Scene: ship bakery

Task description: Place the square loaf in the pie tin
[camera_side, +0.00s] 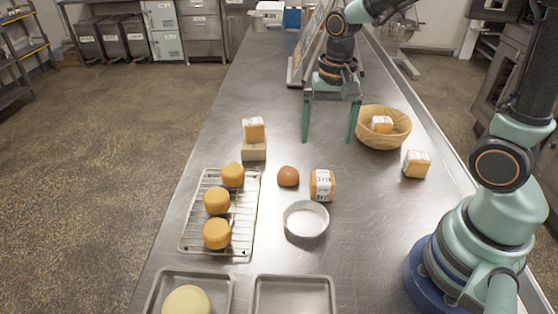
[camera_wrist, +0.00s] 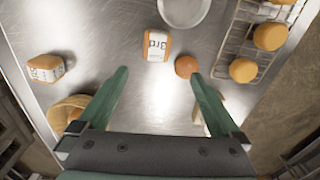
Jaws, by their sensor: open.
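Several square loaves with white printed bands are in view. One loaf (camera_side: 322,185) lies on the table just behind the round pale pie tin (camera_side: 306,221), which looks empty. Another loaf (camera_side: 254,129) sits on a pale block (camera_side: 254,151), one (camera_side: 382,123) is in a basket, and one (camera_side: 417,164) lies at the right. My gripper (camera_side: 329,139) is open and empty above the table, behind the middle loaf. In the wrist view, the middle loaf (camera_wrist: 157,46) is beyond my open fingers (camera_wrist: 158,74), with the tin (camera_wrist: 184,9) cut by the top edge.
A round brown bun (camera_side: 288,176) lies left of the middle loaf. A wire rack (camera_side: 240,215) with several round orange loaves is at the left. The wicker basket (camera_side: 397,138) is at the right. Two trays (camera_side: 293,285) stand in front. The table right of the tin is clear.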

